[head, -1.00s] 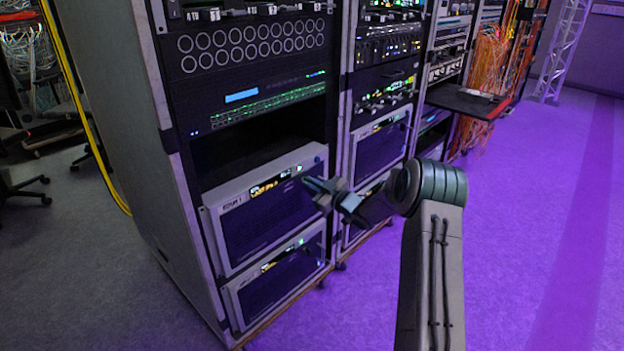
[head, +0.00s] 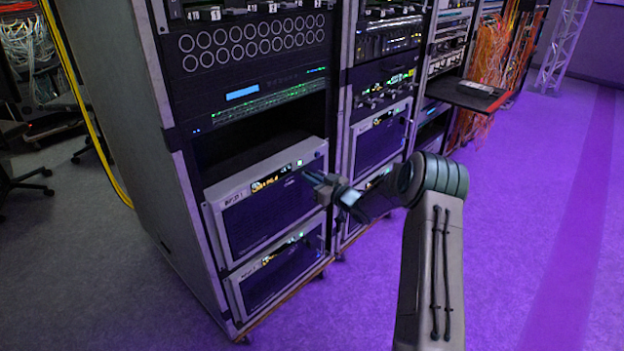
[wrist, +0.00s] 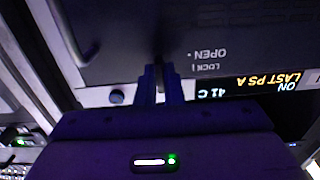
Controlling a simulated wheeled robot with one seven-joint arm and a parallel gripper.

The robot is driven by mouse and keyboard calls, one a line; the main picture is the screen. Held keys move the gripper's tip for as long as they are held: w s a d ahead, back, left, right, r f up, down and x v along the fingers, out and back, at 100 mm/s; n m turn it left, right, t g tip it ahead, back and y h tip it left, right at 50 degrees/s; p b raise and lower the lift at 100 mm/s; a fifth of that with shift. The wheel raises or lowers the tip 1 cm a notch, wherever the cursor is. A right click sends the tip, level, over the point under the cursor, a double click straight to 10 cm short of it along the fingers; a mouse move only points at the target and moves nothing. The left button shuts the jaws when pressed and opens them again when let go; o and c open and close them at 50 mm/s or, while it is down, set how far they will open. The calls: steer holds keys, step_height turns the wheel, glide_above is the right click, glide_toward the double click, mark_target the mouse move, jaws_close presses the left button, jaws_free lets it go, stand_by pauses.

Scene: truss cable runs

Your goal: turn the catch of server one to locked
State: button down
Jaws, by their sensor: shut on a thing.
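Server one (head: 262,216) is the upper of two grey-framed units low in the near rack, with a dark front and a small lit display. My gripper (head: 309,177) is at the upper right of its front. In the wrist view my gripper (wrist: 161,76) has its two fingers close together, shut on the small dark catch (wrist: 161,61), which is mostly hidden between them. The words LOCK and OPEN (wrist: 208,61) show upside down beside the fingertips. Which mark the catch points to I cannot tell.
A second similar unit (head: 279,276) sits directly below. A lit display (wrist: 262,88) and a round knob (wrist: 117,96) flank the catch in the wrist view. A dark handle (wrist: 92,50) stands out nearby. A shelf (head: 468,97) juts out farther right. The purple floor is clear.

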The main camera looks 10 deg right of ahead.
steer(key=c, duration=1.6)
jaws_free()
steer(key=shift+o, duration=0.2)
steer(key=p+v, duration=0.2)
steer(key=v, duration=1.2)
